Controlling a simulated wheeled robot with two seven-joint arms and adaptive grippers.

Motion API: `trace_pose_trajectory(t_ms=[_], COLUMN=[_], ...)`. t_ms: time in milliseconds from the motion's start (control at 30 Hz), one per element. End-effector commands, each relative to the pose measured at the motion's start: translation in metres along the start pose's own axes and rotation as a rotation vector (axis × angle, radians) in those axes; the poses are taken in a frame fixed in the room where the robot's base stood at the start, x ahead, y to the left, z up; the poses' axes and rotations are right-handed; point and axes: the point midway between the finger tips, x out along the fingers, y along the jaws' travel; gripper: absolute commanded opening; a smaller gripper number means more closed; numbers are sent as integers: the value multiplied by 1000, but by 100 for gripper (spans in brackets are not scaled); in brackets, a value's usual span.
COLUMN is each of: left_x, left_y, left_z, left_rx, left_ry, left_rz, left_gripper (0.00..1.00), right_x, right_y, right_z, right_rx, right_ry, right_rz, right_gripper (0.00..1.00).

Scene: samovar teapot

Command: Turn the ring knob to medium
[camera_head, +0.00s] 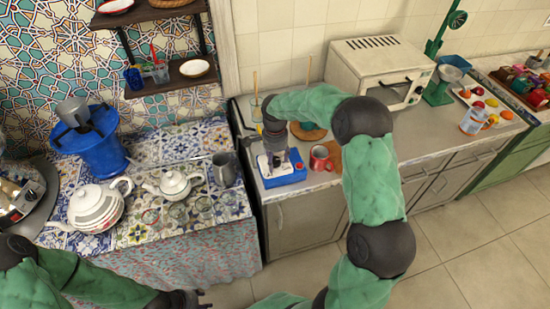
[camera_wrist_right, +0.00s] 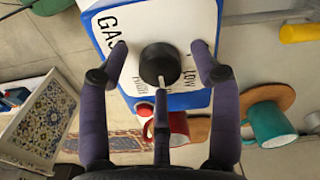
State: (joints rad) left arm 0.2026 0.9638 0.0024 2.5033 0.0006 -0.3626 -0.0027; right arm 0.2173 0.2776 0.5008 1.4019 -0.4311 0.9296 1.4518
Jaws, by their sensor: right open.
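The ring knob (camera_wrist_right: 159,63) is a round black knob with a white pointer line. It sits on a white-faced box with blue edges (camera_wrist_right: 205,15), printed with "GAS" and "LOW"; other lettering is partly hidden. In the right wrist view the pointer is toward the bottom of the picture. My right gripper (camera_wrist_right: 160,72) is open, its fingers spread around the knob, with gaps visible at the sides; contact by the lower finger is unclear. In the head view the right gripper (camera_head: 274,145) is above the blue-based box (camera_head: 285,180), hiding the knob. My left gripper (camera_head: 188,299) is partly visible at the bottom edge.
A red mug (camera_head: 320,158) stands close right of the box, with a teal mug (camera_wrist_right: 268,124) near it. A white oven (camera_head: 380,72) stands behind. The tiled table at left holds a large teapot (camera_head: 95,205), a smaller teapot (camera_head: 174,184) and a metal jug (camera_head: 225,169).

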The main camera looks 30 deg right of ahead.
Motion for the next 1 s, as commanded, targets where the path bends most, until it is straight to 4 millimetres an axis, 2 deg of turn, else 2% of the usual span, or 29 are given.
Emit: trace_pose_trajectory(t_ms=[167,500,700,1000], left_x=[0,0,0,0], left_y=[0,0,0,0], left_z=[0,0,0,0], left_rx=[0,0,0,0], left_ry=[0,0,0,0], left_rz=[0,0,0,0], left_gripper=[40,40,40,40], right_x=[-13,-76,-106,-120], right_y=[-1,-1,-1,0], right_z=[0,0,0,0], right_rx=[0,0,0,0], right_ry=[1,1,1,0], right_rz=[-3,-4,-3,-1], right_gripper=[64,64,64,64])
